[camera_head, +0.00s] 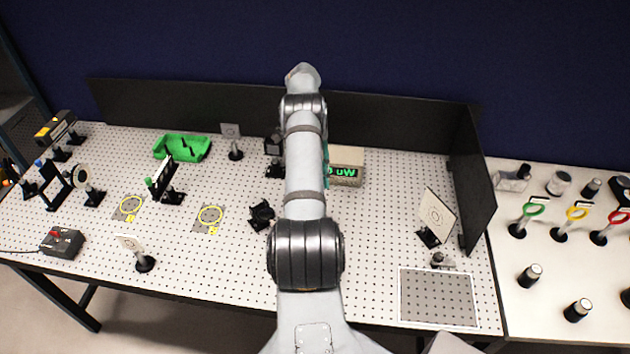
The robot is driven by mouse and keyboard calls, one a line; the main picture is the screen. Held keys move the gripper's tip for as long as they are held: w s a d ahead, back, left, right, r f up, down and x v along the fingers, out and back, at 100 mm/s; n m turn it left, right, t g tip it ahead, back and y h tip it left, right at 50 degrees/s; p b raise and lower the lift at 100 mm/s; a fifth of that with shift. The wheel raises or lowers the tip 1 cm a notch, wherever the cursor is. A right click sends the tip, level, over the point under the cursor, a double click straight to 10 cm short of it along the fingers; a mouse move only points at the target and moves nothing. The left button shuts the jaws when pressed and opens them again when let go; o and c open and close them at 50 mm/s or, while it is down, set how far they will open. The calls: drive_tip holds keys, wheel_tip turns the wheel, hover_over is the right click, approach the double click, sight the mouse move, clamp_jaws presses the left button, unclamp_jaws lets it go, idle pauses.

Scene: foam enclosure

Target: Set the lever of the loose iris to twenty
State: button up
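I cannot tell for sure which piece is the loose iris, and no lever or scale can be read at this size. A small dark mount (261,215) stands on the perforated board (370,215), just left of my arm. A round black ring mount (92,190) on a post stands at the far left. My arm reaches away over the middle of the board and bends at its far end. My gripper is not visible.
Black panels (400,126) close the back and right. Coloured rings (533,210) stand on the right table.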

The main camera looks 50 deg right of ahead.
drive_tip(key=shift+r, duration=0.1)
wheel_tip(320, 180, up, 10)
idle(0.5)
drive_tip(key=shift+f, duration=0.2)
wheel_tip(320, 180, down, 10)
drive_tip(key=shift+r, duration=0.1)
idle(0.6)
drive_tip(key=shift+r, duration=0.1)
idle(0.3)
